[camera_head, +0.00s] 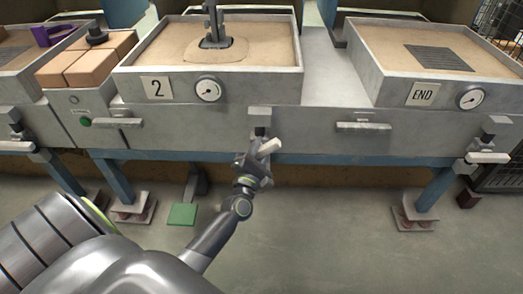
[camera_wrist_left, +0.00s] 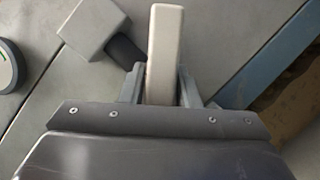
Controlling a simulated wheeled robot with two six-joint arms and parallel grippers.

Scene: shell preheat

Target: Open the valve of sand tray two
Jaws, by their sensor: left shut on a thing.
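Sand tray two (camera_head: 255,86) is a grey metal tray of sand with a "2" plate and a round gauge on its front. Below it, under a small grey valve block (camera_head: 259,112), is the white valve lever (camera_head: 270,146). It slants up to the right. My left gripper (camera_head: 257,162) is shut on the lever. In the left wrist view the white lever (camera_wrist_left: 163,45) stands upright between the two fingers (camera_wrist_left: 160,88), beside the grey block (camera_wrist_left: 92,26) and its dark stem. My right gripper is not in view.
The END tray (camera_head: 375,90) stands to the right, with its own white lever (camera_head: 487,158) lying nearly level. Bricks (camera_head: 85,68) sit at the left. A green pedal (camera_head: 183,214) is on the floor below. Blue legs (camera_head: 436,188) hold up the bench. The floor in front is open.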

